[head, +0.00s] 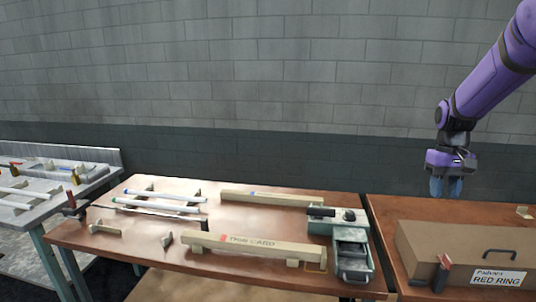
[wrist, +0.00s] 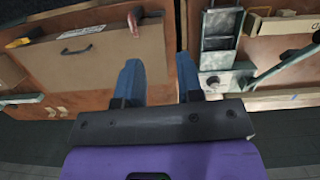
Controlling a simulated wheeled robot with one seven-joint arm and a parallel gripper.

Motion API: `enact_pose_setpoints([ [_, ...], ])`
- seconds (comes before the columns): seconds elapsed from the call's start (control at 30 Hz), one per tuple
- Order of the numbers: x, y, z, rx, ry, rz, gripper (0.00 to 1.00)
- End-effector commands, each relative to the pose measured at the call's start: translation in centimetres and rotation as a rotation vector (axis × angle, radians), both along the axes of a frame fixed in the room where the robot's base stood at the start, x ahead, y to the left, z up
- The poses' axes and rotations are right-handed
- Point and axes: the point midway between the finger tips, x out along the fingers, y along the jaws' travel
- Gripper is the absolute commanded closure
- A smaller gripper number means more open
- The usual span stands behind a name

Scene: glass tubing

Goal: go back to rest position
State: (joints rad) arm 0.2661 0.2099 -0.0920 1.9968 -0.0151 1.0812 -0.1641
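My gripper (head: 446,186) hangs from the purple arm at the right of the head view, over the back of the right table. In the wrist view its two blue fingers (wrist: 158,82) stand apart with nothing between them, so it is open and empty. It appears to be above the tables and touches nothing that I can see.
A brown case labelled RED RING (head: 440,250) lies on the right table. The middle table (head: 70,236) holds glass tubes (head: 160,206), wooden beams (head: 255,243) and a grey-green device (head: 350,250). A grey bench (head: 60,180) stands left. A block wall is behind.

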Motion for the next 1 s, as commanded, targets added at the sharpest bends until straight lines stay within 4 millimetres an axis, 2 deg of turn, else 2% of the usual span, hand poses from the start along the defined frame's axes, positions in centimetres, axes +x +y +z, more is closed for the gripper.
enact_pose_setpoints([
  [0.03, -0.8, 1.1, 1.4, -0.006, -0.030, 0.009, 0.66],
  [0.2, -3.8, 4.5, 4.8, -0.021, -0.120, 0.037, 0.66],
  [0.5, -10.0, 9.6, 9.1, -0.039, -0.279, 0.085, 0.66],
  [0.7, -14.5, 12.5, 10.7, -0.047, -0.385, 0.118, 0.66],
  [1.0, -21.1, 15.6, 11.1, -0.050, -0.538, 0.162, 0.66],
])
